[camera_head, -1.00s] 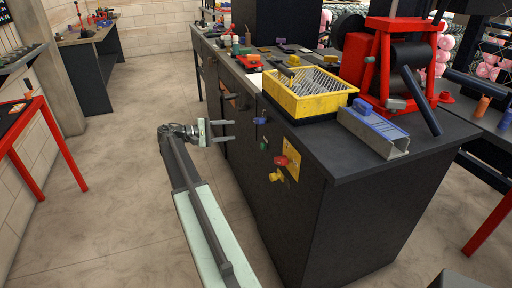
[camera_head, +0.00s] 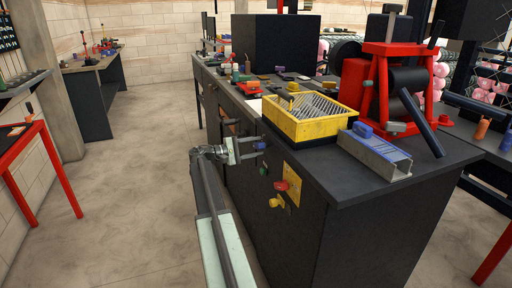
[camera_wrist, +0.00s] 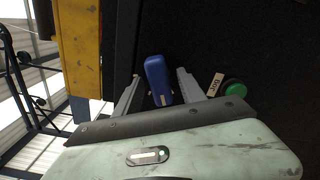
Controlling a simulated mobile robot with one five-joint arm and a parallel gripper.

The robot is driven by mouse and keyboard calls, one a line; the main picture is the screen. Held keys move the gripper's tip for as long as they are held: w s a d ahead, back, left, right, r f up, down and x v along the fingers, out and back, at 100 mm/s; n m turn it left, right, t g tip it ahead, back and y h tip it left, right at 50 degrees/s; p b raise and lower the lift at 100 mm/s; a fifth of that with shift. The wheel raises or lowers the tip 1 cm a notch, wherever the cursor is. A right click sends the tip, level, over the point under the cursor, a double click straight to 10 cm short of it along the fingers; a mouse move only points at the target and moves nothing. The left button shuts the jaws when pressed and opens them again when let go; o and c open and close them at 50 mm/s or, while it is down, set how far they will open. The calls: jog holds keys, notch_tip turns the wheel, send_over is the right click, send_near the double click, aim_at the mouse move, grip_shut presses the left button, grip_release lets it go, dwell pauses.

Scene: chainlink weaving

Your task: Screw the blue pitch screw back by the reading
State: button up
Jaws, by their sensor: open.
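The blue pitch screw, a blue knob (camera_head: 261,146), is on the dark side panel of the machine cabinet. In the wrist view the blue knob (camera_wrist: 157,77) lies between the two fingers and looks elongated. My gripper (camera_head: 257,148) is open at that panel, with its fingers on either side of the knob. In the wrist view my gripper (camera_wrist: 157,88) shows a gap beside the knob on both sides. I cannot tell whether either finger touches it. No pitch reading is legible.
A green button (camera_wrist: 234,90) with a small label sits beside the right finger. A red knob (camera_head: 281,185) and a yellow knob (camera_head: 276,202) are lower on the panel. A yellow bin (camera_head: 312,125) and a blue-topped metal channel (camera_head: 375,153) stand on the cabinet. The floor left is clear.

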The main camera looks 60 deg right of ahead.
grip_shut()
jog(key=m, duration=0.4)
grip_release()
jog(key=shift+a, duration=0.1)
jog(key=v, duration=0.7)
jog(key=shift+w+a, duration=0.25)
jog(key=shift+a, duration=0.05)
